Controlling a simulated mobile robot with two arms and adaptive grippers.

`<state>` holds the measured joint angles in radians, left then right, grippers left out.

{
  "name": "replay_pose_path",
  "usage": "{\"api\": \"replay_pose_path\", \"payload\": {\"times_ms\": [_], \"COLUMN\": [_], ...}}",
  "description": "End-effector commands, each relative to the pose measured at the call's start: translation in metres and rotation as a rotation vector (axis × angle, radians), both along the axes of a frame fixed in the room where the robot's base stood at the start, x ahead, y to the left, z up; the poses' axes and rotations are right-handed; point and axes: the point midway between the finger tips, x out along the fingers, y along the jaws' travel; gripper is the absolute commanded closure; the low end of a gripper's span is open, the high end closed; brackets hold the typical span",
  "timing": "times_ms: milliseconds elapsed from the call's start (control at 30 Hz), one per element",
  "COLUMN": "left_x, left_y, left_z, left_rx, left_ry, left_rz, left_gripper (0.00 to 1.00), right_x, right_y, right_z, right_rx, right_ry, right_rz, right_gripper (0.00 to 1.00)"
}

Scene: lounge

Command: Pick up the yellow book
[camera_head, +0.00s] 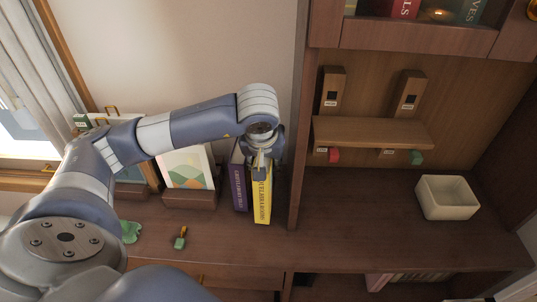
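The yellow book (262,203) stands upright on the wooden cabinet top, its spine facing me, just left of a vertical wooden panel. A dark purple book (239,188) stands close at its left. My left gripper (260,166) points down at the top of the yellow book's spine, and its fingers overlap the book's upper end in the picture. The wrist hides the top of the book and most of the fingers, so I cannot tell whether they grip it. My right gripper is not in view.
A picture card in a wooden holder (188,178) stands left of the books. A small green object (180,238) lies in front of it. The vertical panel (299,130) is close on the right. A pale square bowl (447,197) sits farther right, with bare surface between.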

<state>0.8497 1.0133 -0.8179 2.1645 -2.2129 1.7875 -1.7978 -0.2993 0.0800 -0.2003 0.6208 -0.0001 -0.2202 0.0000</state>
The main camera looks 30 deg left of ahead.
Motion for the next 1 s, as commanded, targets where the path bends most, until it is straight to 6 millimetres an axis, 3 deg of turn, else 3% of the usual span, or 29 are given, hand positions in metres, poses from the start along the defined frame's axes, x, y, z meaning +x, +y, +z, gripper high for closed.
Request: {"api": "replay_pose_path", "payload": {"times_ms": [400, 433, 600, 1000], "left_x": [-0.083, -0.084, -0.092, -0.105], "left_y": [-0.043, -0.043, -0.048, -0.054], "left_z": [-0.002, 0.006, 0.005, 0.002], "left_rx": [0.0, 0.001, 0.0, -0.001], "left_ry": [-0.006, 0.001, 0.005, -0.001], "left_rz": [-0.007, -0.003, -0.006, -0.003], "left_gripper": [1.0, 1.0, 1.0, 1.0], "right_x": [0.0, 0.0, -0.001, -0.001], "right_y": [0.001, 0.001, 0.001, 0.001], "right_z": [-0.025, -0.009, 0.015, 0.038], "right_rx": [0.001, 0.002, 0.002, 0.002], "right_ry": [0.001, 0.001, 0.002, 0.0], "right_rz": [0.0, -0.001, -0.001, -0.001], "right_gripper": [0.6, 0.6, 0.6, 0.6]}}
